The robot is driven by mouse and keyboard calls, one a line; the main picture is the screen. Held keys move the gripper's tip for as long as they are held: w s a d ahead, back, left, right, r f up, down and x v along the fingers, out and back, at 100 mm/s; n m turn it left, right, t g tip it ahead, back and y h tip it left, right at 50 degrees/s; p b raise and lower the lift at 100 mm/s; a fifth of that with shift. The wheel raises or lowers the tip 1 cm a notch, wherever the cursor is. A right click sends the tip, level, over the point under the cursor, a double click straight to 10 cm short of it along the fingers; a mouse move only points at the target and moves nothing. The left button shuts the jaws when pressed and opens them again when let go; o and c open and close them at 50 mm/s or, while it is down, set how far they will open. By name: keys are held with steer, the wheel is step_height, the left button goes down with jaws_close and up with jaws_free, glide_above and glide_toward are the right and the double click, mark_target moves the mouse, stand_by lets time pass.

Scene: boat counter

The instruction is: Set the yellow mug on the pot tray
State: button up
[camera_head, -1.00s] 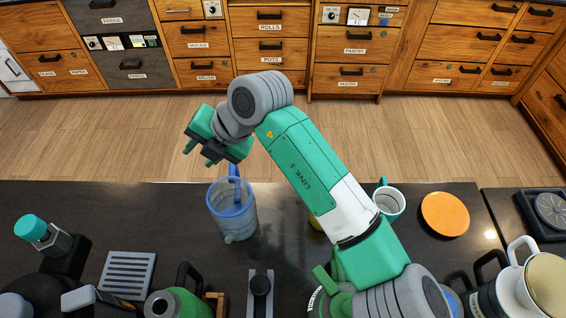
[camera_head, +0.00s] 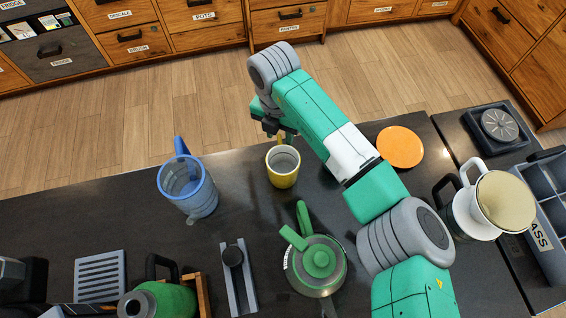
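The yellow mug (camera_head: 283,176) stands upright and looks empty on the dark counter, left of my forearm. Its handle points to the back, towards my gripper. My gripper (camera_head: 272,126) is at the mug's far side, close to the handle. The fingers are small, dark and partly covered by my wrist, so I cannot see their gap or any contact. No tray is marked as the pot tray. A grey slatted tray (camera_head: 100,262) lies at the front left, and a dark square tray with a round grate (camera_head: 524,131) lies at the far right.
A green teapot (camera_head: 318,262) stands in front, near a grey rail (camera_head: 239,285). An orange disc (camera_head: 400,147) lies right of my arm. A white-handled pot (camera_head: 500,205) and a divided bin (camera_head: 545,208) crowd the right.

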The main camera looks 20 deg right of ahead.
step_height(320, 180, down, 2)
steer(key=shift+f, duration=0.25)
jaws_close()
step_height(320, 180, up, 10)
steer(key=shift+r+b, duration=0.1)
steer(key=shift+b, duration=0.7)
